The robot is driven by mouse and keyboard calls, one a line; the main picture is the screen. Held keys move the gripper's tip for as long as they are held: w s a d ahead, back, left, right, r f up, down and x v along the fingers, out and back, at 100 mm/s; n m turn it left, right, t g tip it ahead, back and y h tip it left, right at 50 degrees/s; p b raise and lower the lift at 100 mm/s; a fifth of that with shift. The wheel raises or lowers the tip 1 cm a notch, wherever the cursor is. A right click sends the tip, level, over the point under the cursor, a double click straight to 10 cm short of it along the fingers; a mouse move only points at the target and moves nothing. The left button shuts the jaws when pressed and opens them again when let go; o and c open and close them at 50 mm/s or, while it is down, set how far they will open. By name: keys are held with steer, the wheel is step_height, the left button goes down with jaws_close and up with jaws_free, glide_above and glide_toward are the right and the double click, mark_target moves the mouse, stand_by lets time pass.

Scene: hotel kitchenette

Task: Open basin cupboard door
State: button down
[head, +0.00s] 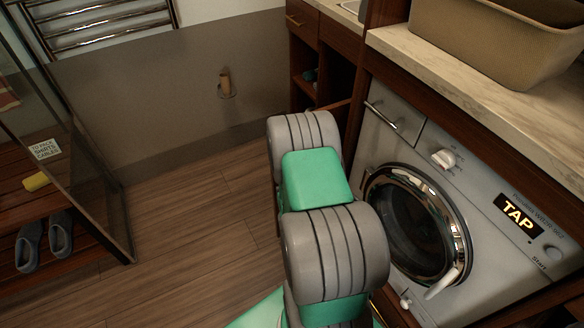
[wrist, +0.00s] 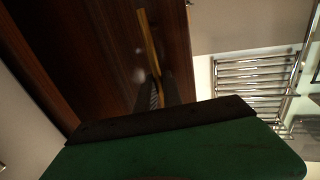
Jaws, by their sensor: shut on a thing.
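The basin cupboard door (wrist: 95,40) is a dark brown wood panel filling the upper left of the wrist view. A long brass handle (wrist: 147,40) runs along it. My gripper (wrist: 157,92) is shut on the lower part of this handle. In the head view, my arm hides the gripper and the handle. The top edge of the door (head: 335,107) shows beside my arm, jutting out from the cupboard front. The cupboard (head: 302,62) stands partly open there, with a dark inside, a shelf and a small teal thing (head: 310,75). How far the door has swung is hard to tell.
A washing machine (head: 480,215) stands right of my arm, under a counter (head: 440,60) with a beige basket (head: 490,40). A glass panel (head: 60,130) and slippers (head: 45,245) are at left. The wooden floor (head: 190,215) between is clear. A towel rail (wrist: 255,75) is on the wall.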

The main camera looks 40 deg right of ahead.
steer(key=shift+s+d, duration=0.1)
steer(key=shift+s, duration=0.15)
steer(key=c, duration=1.8)
jaws_free()
steer(key=shift+s+d, duration=0.1)
steer(key=shift+s, duration=0.05)
steer(key=o, duration=0.3)
steer(key=shift+a, duration=0.2)
